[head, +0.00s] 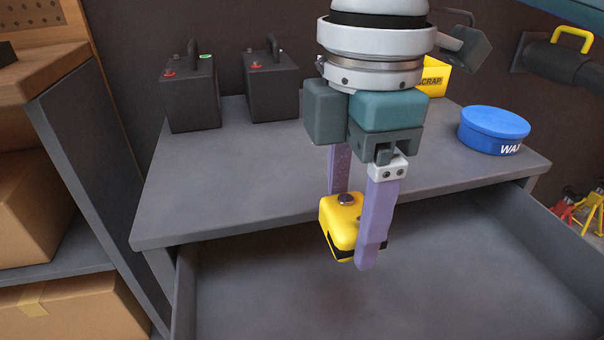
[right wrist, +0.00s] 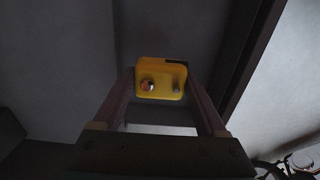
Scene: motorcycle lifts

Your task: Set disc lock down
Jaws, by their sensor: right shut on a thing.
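The disc lock (head: 340,220) is a small yellow block with a dark slot and a round metal button. My right gripper (head: 352,220) is shut on it, with purple fingers on either side. In the head view the lock hangs in front of the grey bench's front edge, over the open drawer (head: 270,300). The right wrist view also shows the disc lock (right wrist: 160,78) between the fingers. How high it is above the drawer floor is hard to tell. My left gripper is not in view.
Two black batteries (head: 192,95) (head: 271,85) stand at the back of the grey bench top (head: 220,180). A yellow scrap bin (head: 434,76) and a round blue tub (head: 493,128) are to the right. The visible drawer floor is empty. Shelves with cardboard boxes (head: 30,215) are at left.

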